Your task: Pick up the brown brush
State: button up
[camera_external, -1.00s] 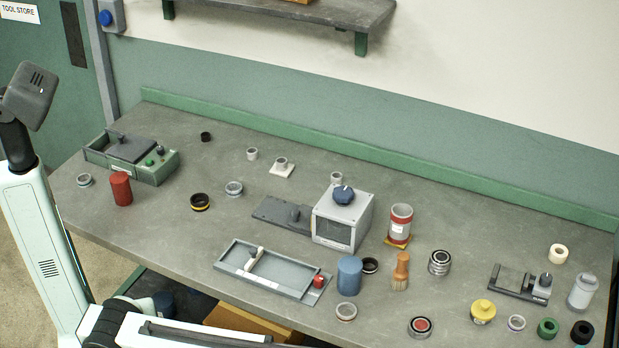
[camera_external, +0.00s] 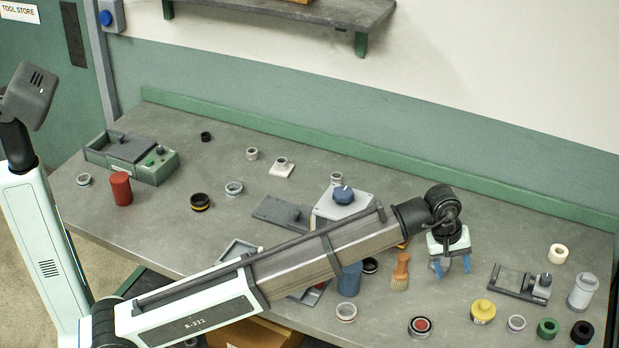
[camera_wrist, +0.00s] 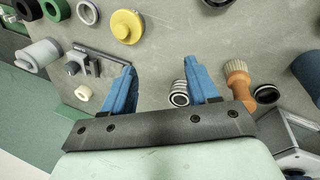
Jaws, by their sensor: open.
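The brown brush (camera_external: 400,270) stands upright on the grey bench, its orange-brown handle up and pale bristles down. In the wrist view the brush (camera_wrist: 238,82) shows just right of the right blue finger, outside the jaws. My gripper (camera_external: 452,268) is open and empty, with blue fingers pointing down, to the right of the brush in the external view. A stack of dark and silver rings (camera_wrist: 180,93) sits beside the right finger.
A blue cylinder (camera_external: 349,280) and a dark ring (camera_external: 370,265) stand left of the brush. A red-centred ring (camera_external: 420,326) and a yellow knobbed piece (camera_external: 483,311) lie toward the front right. A grey boxy machine (camera_external: 333,207) is partly hidden behind my arm.

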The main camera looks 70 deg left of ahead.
aim_at(404, 256)
jog(key=s+a+r+n+g, duration=0.1)
jog(key=s+a+r+n, duration=0.25)
jog(key=a, duration=0.35)
jog(key=s+a+r+n+g, duration=0.1)
jog(key=s+a+r+n, duration=0.1)
jog(key=s+a+n, duration=0.4)
jog(key=shift+m, duration=0.35)
jog(key=f, duration=0.2)
jog(key=w+f, duration=0.1)
jog(key=f, duration=0.2)
jog(key=w+f, duration=0.1)
jog(key=f, duration=0.2)
jog(key=shift+w, duration=0.25)
jog(key=shift+w+d+f, duration=0.1)
jog(key=shift+d+f, duration=0.15)
jog(key=shift+f, duration=0.6)
jog(key=shift+w+d+f, duration=0.1)
jog(key=shift+d+f, duration=0.15)
jog(key=shift+f, duration=0.6)
jog(key=shift+d+f, duration=0.25)
jog(key=shift+f, duration=0.6)
grip_shut()
